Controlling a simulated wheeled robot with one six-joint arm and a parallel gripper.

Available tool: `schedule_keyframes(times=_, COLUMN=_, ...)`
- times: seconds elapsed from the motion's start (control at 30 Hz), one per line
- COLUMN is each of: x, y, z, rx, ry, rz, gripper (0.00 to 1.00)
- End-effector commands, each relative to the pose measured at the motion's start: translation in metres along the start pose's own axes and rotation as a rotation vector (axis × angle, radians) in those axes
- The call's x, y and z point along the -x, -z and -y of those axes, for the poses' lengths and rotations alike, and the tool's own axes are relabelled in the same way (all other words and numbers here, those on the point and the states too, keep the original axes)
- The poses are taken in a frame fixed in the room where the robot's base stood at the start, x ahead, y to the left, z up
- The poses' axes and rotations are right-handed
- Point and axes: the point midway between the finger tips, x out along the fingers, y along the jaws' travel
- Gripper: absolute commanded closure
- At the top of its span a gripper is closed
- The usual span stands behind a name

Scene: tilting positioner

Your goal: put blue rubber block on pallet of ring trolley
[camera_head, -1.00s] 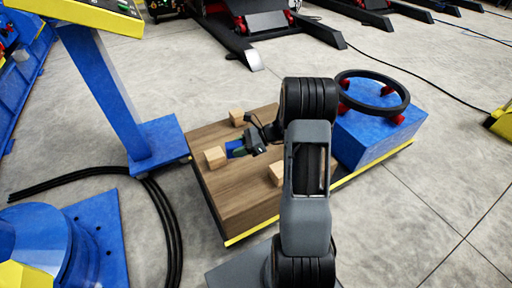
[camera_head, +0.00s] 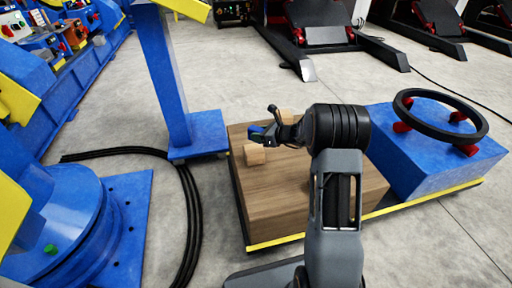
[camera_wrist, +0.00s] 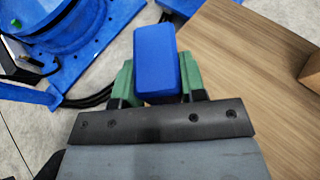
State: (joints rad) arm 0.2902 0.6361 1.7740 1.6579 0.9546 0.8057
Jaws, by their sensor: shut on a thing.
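My gripper (camera_head: 270,132) is shut on the blue rubber block (camera_head: 257,134). The wrist view shows the block (camera_wrist: 157,60) upright in the picture between two green finger pads (camera_wrist: 125,82). The block appears raised above the brown wooden pallet (camera_head: 265,205), near its far left part. In the wrist view the pallet (camera_wrist: 235,75) is to the right of the block, with floor to the left. The ring trolley (camera_head: 430,150) carries the pallet beside a blue box with a black ring (camera_head: 478,132) on red supports.
A light wooden cube (camera_head: 254,155) stands on the pallet below the gripper, and another (camera_head: 285,116) lies behind it. A blue post (camera_head: 165,75) with a foot plate stands left of the trolley. Black cables (camera_head: 190,215) cross the floor at left.

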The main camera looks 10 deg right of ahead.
Motion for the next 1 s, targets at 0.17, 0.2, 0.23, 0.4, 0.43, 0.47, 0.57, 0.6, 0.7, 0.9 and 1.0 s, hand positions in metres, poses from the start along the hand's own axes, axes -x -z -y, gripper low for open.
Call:
schedule_keyframes(times=0.17, x=-0.013, y=0.006, z=0.0, rx=0.001, ry=0.0, rz=0.001, gripper=0.89)
schedule_keyframes(times=0.2, x=-0.013, y=0.007, z=0.0, rx=0.001, ry=0.0, rz=0.001, gripper=0.89)
schedule_keyframes(times=0.23, x=-0.014, y=0.007, z=0.0, rx=0.001, ry=0.0, rz=0.001, gripper=0.89)
schedule_keyframes(times=0.4, x=-0.025, y=0.014, z=-0.001, rx=0.001, ry=0.0, rz=0.0, gripper=0.89)
schedule_keyframes(times=0.43, x=-0.028, y=0.017, z=-0.001, rx=0.001, ry=-0.001, rz=0.0, gripper=0.89)
schedule_keyframes(times=0.47, x=-0.029, y=0.022, z=-0.001, rx=0.0, ry=0.0, rz=0.0, gripper=0.89)
schedule_keyframes(times=0.57, x=-0.034, y=0.036, z=-0.001, rx=0.0, ry=0.0, rz=0.0, gripper=0.89)
schedule_keyframes(times=0.6, x=-0.036, y=0.039, z=-0.001, rx=0.0, ry=0.001, rz=0.0, gripper=0.89)
schedule_keyframes(times=0.7, x=-0.036, y=0.041, z=-0.001, rx=0.001, ry=0.001, rz=0.001, gripper=0.89)
schedule_keyframes(times=0.9, x=-0.036, y=0.04, z=-0.001, rx=0.001, ry=0.001, rz=0.001, gripper=0.89)
schedule_keyframes(times=1.0, x=-0.037, y=0.043, z=-0.001, rx=0.001, ry=0.001, rz=0.001, gripper=0.89)
